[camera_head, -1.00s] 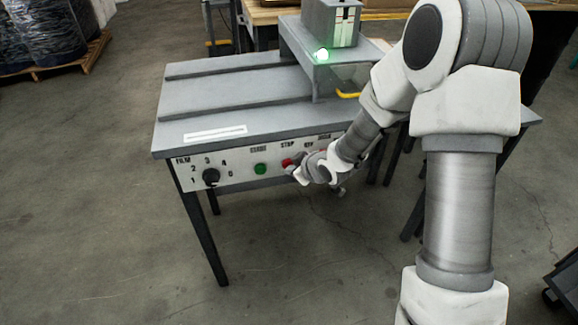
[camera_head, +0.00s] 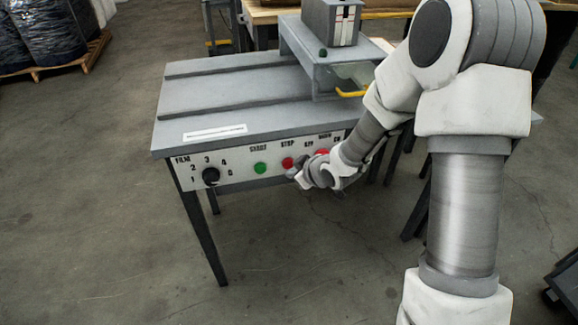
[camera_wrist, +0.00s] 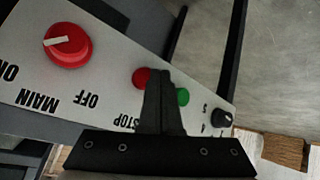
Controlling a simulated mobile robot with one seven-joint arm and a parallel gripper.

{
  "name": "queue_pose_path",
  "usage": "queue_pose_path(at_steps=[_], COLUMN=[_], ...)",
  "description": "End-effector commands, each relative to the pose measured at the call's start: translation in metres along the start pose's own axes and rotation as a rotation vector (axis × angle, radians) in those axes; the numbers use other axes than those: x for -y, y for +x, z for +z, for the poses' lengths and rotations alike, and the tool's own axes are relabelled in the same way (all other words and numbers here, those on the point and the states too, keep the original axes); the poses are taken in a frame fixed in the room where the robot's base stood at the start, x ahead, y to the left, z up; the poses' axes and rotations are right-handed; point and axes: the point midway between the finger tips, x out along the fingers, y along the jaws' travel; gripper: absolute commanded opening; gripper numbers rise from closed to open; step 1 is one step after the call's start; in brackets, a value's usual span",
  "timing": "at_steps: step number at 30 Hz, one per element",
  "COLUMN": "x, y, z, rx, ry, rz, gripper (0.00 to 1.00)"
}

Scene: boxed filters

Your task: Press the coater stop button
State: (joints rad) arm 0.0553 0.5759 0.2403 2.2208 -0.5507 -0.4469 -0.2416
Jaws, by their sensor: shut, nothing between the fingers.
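The coater (camera_head: 240,85) is a grey table-like machine with a white control panel (camera_head: 225,177) on its front. The red stop button (camera_head: 287,162) sits under the STOP label, right of the green start button (camera_head: 260,168). In the wrist view the stop button (camera_wrist: 142,77) is partly hidden behind my fingers. My gripper (camera_head: 291,174) is shut and empty, just in front of the panel and slightly below the stop button, apparently clear of it. In the wrist view my gripper (camera_wrist: 160,75) points at the panel. The lamp (camera_head: 322,54) on the coater is dark.
A red main switch (camera_head: 322,154) is at the panel's right, partly behind my wrist; it shows large in the wrist view (camera_wrist: 68,45). A black film dial (camera_head: 211,177) is at the left. Floor in front is clear.

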Motion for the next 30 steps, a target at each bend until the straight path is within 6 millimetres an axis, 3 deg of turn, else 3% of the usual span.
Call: queue_pose_path(at_steps=[9,22,30], x=[0.001,0.022,0.025], y=[-0.002,-0.030,-0.035], z=[0.002,0.023,0.026], rx=[0.001,0.001,0.001], ry=[0.000,-0.001,-0.001], rz=[0.000,0.001,0.000], gripper=[0.00,0.00,0.00])
